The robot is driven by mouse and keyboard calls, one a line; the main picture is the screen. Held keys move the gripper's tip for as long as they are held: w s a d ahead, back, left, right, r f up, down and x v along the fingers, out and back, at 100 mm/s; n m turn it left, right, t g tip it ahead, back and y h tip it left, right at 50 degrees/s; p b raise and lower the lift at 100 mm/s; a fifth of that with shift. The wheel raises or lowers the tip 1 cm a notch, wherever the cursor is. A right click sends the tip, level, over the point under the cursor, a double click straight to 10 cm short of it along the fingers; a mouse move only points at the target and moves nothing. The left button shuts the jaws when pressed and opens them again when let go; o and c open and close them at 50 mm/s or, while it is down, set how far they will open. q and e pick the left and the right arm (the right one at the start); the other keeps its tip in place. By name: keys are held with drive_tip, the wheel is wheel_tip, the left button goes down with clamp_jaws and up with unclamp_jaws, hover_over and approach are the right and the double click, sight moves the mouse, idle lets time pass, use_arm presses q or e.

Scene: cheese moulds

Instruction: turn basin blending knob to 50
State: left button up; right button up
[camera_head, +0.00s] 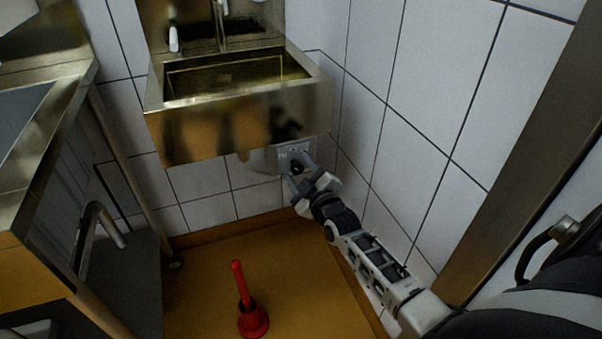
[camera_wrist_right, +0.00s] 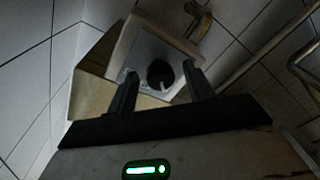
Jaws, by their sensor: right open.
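The basin blending knob (camera_wrist_right: 160,75) is a round black knob with a pale pointer mark, on a light square panel under the basin. In the head view the knob (camera_head: 296,167) is small and partly hidden by my right gripper. The panel (camera_head: 288,150) shows below the basin front. My right gripper (camera_head: 299,181) is open, its fingers pointing at the panel. In the right wrist view its two fingers (camera_wrist_right: 160,86) stand to either side of the knob. I cannot tell whether they touch it. The number the knob points at is not readable. My left gripper is not in view.
A metal wash basin (camera_head: 240,125) hangs on the tiled wall above the panel. A red plunger (camera_head: 253,318) stands on the orange floor. A steel table (camera_head: 45,190) stands at the left. Pipes (camera_wrist_right: 270,45) run at the right in the wrist view.

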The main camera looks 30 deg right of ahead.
drive_tip(key=c, duration=1)
drive_tip(key=shift+o, duration=0.3)
drive_tip(key=m, duration=0.3)
drive_tip(key=shift+f, duration=0.1)
drive_tip(key=m, duration=0.5)
drive_tip(key=shift+a+f+m+t, duration=0.1)
drive_tip(key=shift+m+t, duration=0.3)
drive_tip(key=m+h, duration=0.1)
drive_tip(key=m, duration=0.5)
drive_tip(key=shift+a, duration=0.1)
drive_tip(key=shift+m+h, duration=0.4)
drive_tip(key=shift+m, duration=1.7)
